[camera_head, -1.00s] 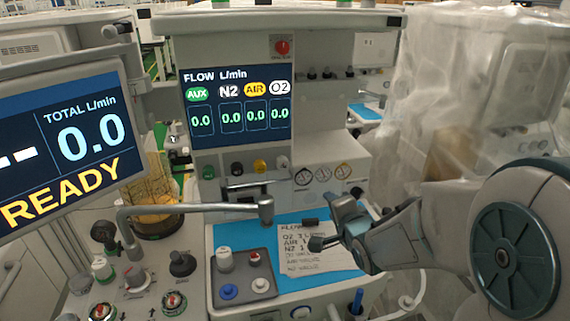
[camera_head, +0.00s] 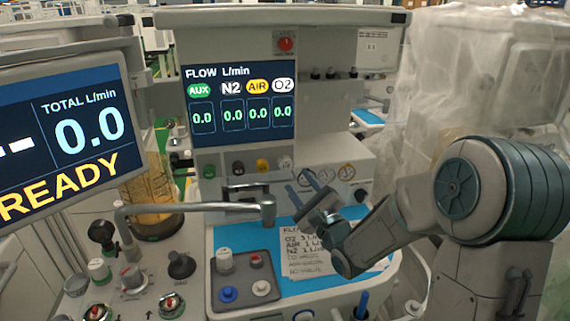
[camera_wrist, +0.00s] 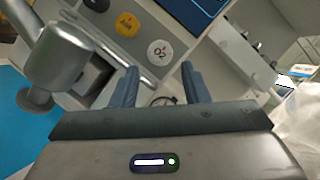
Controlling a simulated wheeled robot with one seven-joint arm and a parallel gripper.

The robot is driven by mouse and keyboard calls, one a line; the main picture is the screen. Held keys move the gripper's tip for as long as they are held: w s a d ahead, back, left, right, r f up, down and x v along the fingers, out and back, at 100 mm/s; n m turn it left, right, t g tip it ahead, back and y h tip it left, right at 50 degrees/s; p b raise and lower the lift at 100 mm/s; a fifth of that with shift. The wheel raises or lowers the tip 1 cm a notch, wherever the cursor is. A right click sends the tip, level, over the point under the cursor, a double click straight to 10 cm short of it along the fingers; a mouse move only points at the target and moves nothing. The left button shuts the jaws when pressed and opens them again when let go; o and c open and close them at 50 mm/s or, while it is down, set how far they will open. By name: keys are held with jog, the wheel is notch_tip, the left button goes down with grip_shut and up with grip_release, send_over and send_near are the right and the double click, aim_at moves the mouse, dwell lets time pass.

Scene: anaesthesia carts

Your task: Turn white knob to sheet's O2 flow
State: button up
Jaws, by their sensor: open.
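The white O2 knob (camera_head: 285,162) is at the right end of a row of knobs under the flow screen (camera_head: 240,103), which reads 0.0 in all columns. In the wrist view the white knob (camera_wrist: 159,52), marked O2, faces me just beyond the fingertips. My gripper (camera_head: 299,184) is open and empty, a little below and right of the knob in the head view and apart from it. In the wrist view its fingers (camera_wrist: 158,80) stand either side of a gap below the knob. The paper sheet (camera_head: 309,266) reads O2 3, AIR 1, N2 1, partly hidden by my arm.
The yellow AIR knob (camera_head: 262,165) and a black knob (camera_head: 238,168) are just left. A grey jointed bar (camera_head: 235,204) crosses in front; it looms large in the wrist view's left (camera_wrist: 62,58). Small gauges (camera_head: 325,175) sit to the right. A knob block (camera_head: 245,279) stands below.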

aim_at(287, 166)
jog(key=x, duration=0.8)
jog(key=shift+p, duration=0.35)
jog(key=c, duration=0.7)
